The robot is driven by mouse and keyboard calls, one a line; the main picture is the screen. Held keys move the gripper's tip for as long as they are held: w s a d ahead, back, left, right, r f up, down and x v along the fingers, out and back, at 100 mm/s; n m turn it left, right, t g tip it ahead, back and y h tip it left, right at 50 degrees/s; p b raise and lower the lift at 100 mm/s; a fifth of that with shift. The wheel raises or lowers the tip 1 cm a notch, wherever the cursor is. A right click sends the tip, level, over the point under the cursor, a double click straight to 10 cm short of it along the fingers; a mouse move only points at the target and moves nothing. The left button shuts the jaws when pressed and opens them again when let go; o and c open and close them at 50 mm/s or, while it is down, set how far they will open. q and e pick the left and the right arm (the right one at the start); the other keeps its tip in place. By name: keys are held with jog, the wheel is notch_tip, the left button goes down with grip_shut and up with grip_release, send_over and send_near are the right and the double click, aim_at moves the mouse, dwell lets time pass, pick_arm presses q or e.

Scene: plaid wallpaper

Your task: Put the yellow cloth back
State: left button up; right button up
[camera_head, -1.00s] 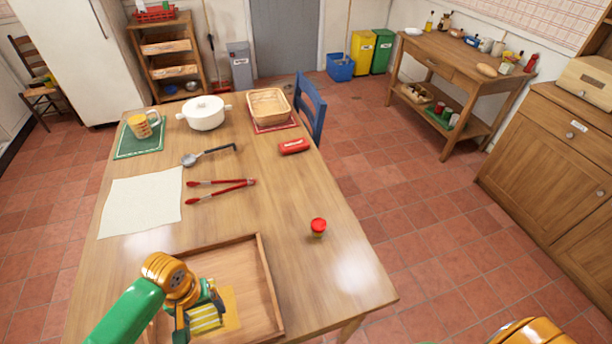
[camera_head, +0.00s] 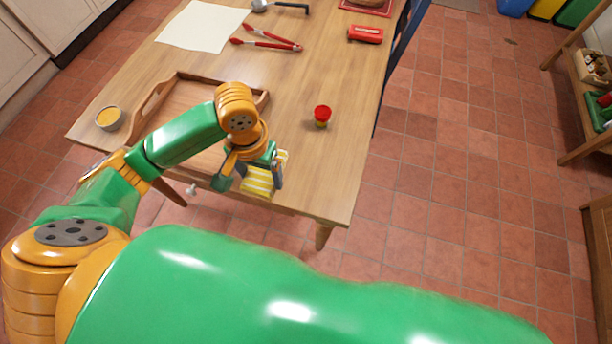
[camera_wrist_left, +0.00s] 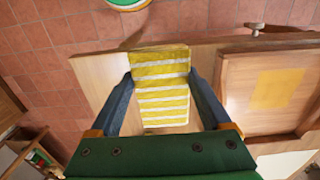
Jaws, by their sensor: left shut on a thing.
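The yellow cloth (camera_head: 259,180), with white stripes, is held between the fingers of my left gripper (camera_head: 250,175). It shows over the table's front edge, to the right of the wooden tray (camera_head: 178,92). In the left wrist view the cloth (camera_wrist_left: 160,85) spans the gap between both fingers (camera_wrist_left: 163,100), above bare tabletop. The tray (camera_wrist_left: 238,105) lies beside it there, with a flat yellow rectangle (camera_wrist_left: 277,88) on its floor. My arm hides much of the tray in the head view. My right gripper is out of view.
On the wooden table (camera_head: 330,165) are a red-lidded jar (camera_head: 322,115), red tongs (camera_head: 268,41), a red case (camera_head: 365,34), a pale sheet (camera_head: 203,25) and a cup with yellow contents (camera_head: 109,118). Tabletop between tray and jar is clear.

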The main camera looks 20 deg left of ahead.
pick_arm(q)
jog(key=w+d, duration=0.1)
jog(key=w+d+f, duration=0.1)
jog(key=shift+w+f, duration=0.3)
jog(key=shift+w, duration=0.05)
jog(key=b, duration=0.1)
send_over(297, 182)
jog(key=f, duration=0.5)
jog(key=shift+s, duration=0.25)
jog(key=f, duration=0.2)
jog(key=f+b, duration=0.1)
jog(key=f, duration=0.1)
jog(key=shift+w, duration=0.25)
jog(key=shift+d+f, duration=0.1)
jog(key=o, duration=1.1)
jog(key=shift+o, duration=0.2)
